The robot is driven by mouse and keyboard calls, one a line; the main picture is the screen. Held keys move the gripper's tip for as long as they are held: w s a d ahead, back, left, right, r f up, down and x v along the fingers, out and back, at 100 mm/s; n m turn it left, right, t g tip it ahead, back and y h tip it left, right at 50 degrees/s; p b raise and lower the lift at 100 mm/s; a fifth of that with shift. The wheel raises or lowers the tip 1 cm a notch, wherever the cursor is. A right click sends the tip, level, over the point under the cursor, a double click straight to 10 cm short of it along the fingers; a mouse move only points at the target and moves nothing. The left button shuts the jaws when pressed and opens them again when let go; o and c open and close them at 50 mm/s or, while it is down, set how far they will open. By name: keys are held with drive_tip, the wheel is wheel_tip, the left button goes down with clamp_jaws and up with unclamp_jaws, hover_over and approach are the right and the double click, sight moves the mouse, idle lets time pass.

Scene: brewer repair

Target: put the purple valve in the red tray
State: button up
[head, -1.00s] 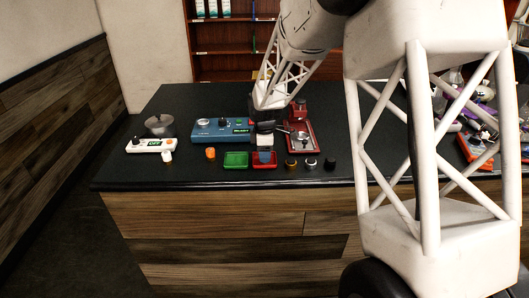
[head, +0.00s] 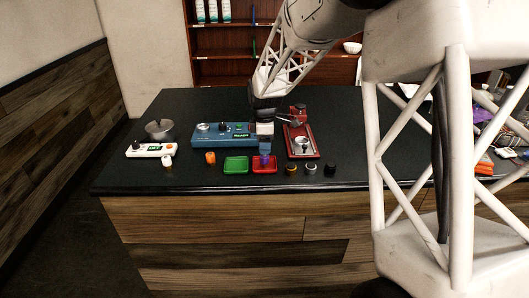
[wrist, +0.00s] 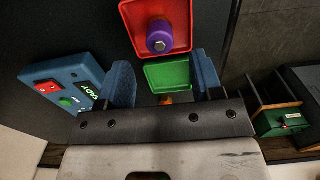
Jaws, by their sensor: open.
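The purple valve (wrist: 159,37) sits inside the red tray (wrist: 180,8), within its rim, in the wrist view. In the head view the valve (head: 265,160) shows as a small purple spot in the red tray (head: 273,170). My gripper (head: 265,151) is just above it, pointing down. In the wrist view the two blue fingers of my gripper (wrist: 163,78) are spread apart with nothing between them, and the valve is clear of both.
A green tray (head: 236,170) stands left of the red one. A blue machine (head: 222,141) with a lit display is behind, and a red device (head: 301,148) is to the right. Several small knobs (head: 311,167) line the counter's front edge. An orange part (head: 210,158) lies left.

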sight(265, 156)
wheel_tip(265, 156, up, 6)
drive_tip(key=shift+r, duration=0.2)
idle(0.9)
drive_tip(key=s+d+r+m, duration=0.3)
drive_tip(key=s, duration=0.4)
drive_tip(key=s+d+r+m+t, duration=0.1)
drive_tip(key=s+d+r+m, duration=0.25)
drive_tip(key=s, duration=0.35)
drive_tip(key=s+d+r+m, duration=0.2)
drive_tip(key=s+d, duration=0.1)
drive_tip(key=s, duration=0.5)
drive_tip(key=s+d+f+m, duration=0.1)
drive_tip(key=s+d+m, duration=0.2)
drive_tip(key=s, duration=0.8)
drive_tip(key=s+d+f+m+t, duration=0.1)
drive_tip(key=s+m, duration=0.5)
drive_tip(key=s, duration=0.6)
drive_tip(key=shift+d+f+m+t, duration=0.35)
drive_tip(key=shift+d+f, duration=0.3)
drive_tip(key=shift+d, duration=0.3)
